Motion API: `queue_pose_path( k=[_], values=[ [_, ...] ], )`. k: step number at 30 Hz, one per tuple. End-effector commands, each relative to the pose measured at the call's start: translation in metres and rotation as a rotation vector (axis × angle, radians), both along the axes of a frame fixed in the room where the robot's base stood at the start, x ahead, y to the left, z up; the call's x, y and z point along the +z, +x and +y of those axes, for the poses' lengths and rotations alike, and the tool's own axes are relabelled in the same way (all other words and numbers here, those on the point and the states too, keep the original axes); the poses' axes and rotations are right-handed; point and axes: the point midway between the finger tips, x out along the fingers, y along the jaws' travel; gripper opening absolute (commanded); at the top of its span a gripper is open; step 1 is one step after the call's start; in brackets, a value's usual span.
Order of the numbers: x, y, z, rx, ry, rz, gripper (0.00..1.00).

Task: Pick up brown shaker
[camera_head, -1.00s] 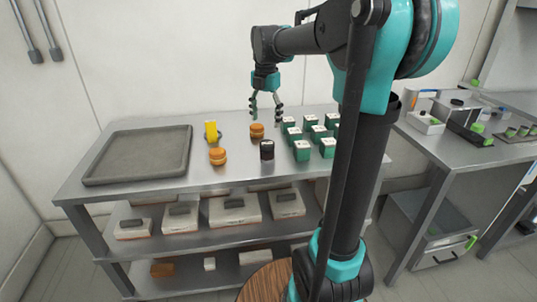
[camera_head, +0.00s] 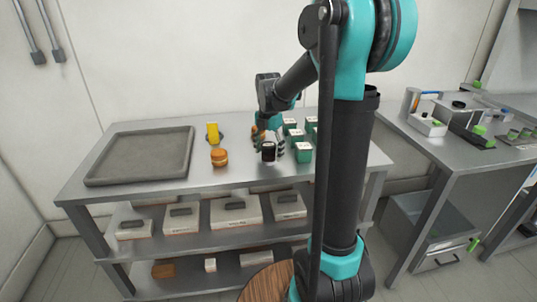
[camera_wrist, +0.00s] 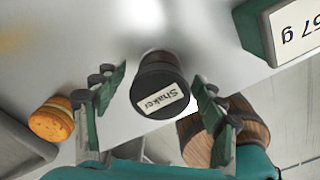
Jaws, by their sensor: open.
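The shaker (camera_head: 268,156), a small dark brown-black pot with a white label, stands upright on the steel table. In the wrist view the shaker (camera_wrist: 155,72) shows its label reading "Shaker". My gripper (camera_head: 269,146) is down at the shaker, with its fingers around it. In the wrist view my gripper (camera_wrist: 158,84) is open, one finger on each side of the shaker, with visible gaps to both. I cannot tell the exact height of the fingertips against the shaker.
Green boxes with white tops (camera_head: 303,152) stand close on the right. A burger-like item (camera_head: 219,157) and a yellow object (camera_head: 212,132) are to the left. A grey tray (camera_head: 140,180) fills the table's left side. A round wooden thing (camera_head: 268,284) is below.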

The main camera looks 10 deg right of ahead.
Motion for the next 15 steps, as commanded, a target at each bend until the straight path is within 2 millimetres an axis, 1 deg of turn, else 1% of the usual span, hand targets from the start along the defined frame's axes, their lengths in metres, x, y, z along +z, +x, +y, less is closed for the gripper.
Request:
queue_pose_path(
  k=[3,8,11,15],
  values=[
    [-0.0043,0.0002,0.0001,0.000,0.000,0.000,0.71],
    [-0.0041,0.0001,0.0000,0.000,0.000,0.000,0.71],
    [-0.0041,0.0001,0.0000,0.000,0.000,0.000,0.61],
    [-0.0040,0.0001,-0.0001,0.000,0.000,0.000,0.43]
  ],
)
